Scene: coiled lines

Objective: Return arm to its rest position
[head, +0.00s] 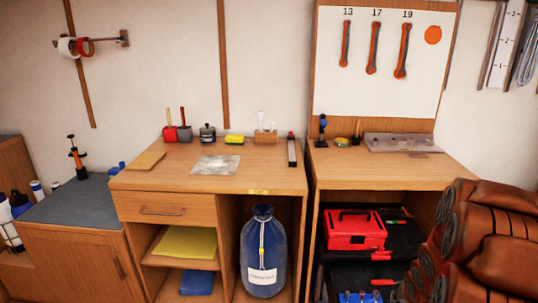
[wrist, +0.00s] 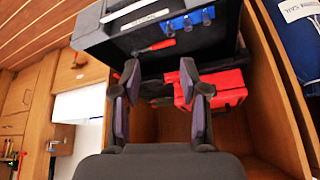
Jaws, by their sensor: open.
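My gripper (wrist: 159,72) shows in the wrist view with its two dark fingers spread apart and nothing between them. Beyond the fingers is the cabinet bay with a black tool tray (wrist: 117,38), which carries blue pieces and a red-handled tool (wrist: 155,47). A red toolbox (wrist: 229,91) lies behind the right finger in that view. My gripper is not visible in the head view. There the red toolbox (head: 355,230) sits in the open bay under the right bench.
A blue bottle (head: 264,255) stands in the open bay of the middle bench (head: 208,180). Wrenches (head: 374,48) hang on the white board. The right bench (head: 330,172) holds a grey tray (head: 385,143).

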